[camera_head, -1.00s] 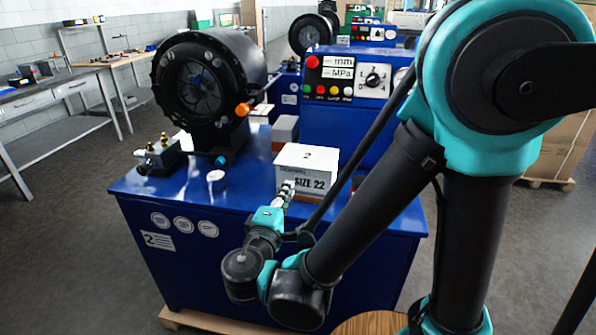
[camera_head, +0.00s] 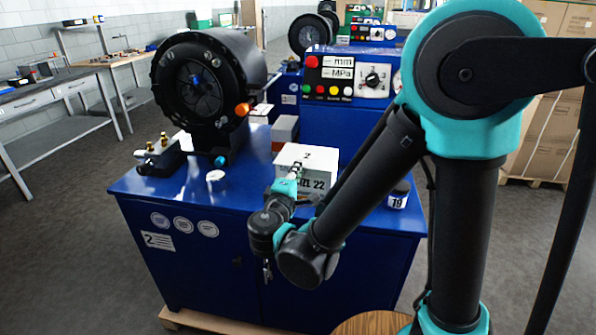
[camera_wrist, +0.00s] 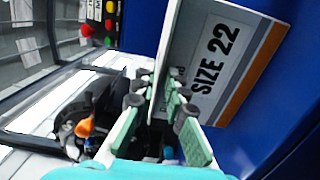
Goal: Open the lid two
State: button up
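The white box marked "2" on its top lid (camera_head: 307,153) and "SIZE 22" on its front stands on the blue cabinet. My gripper (camera_head: 294,171) is in front of the box's face and covers part of its label. The "SIZE 22" face of the box (camera_wrist: 213,60) is just right of the fingers. I cannot tell whether a fingertip touches the box or its lid.
The blue cabinet (camera_head: 190,262) carries a black crimper head (camera_head: 203,88) at the back left and a jar marked "19" (camera_head: 399,195) at the right. A grey box (camera_head: 285,128) stands behind the white box. A control panel (camera_head: 344,77) is farther back.

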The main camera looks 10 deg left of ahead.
grip_shut()
jog(key=shift+r, duration=0.1)
dwell(0.4)
notch_tip(320, 180, up, 12)
jog(key=g, duration=1.1)
send_over(304, 158)
jog(key=w+r+g+y, duration=0.1)
jog(key=w+r+g, duration=0.1)
jog(key=w+g, duration=0.4)
jog(key=w, duration=0.3)
jog(key=shift+d+r, duration=0.3)
jog(key=shift+d, duration=0.05)
jog(key=shift+w, duration=0.1)
dwell(0.3)
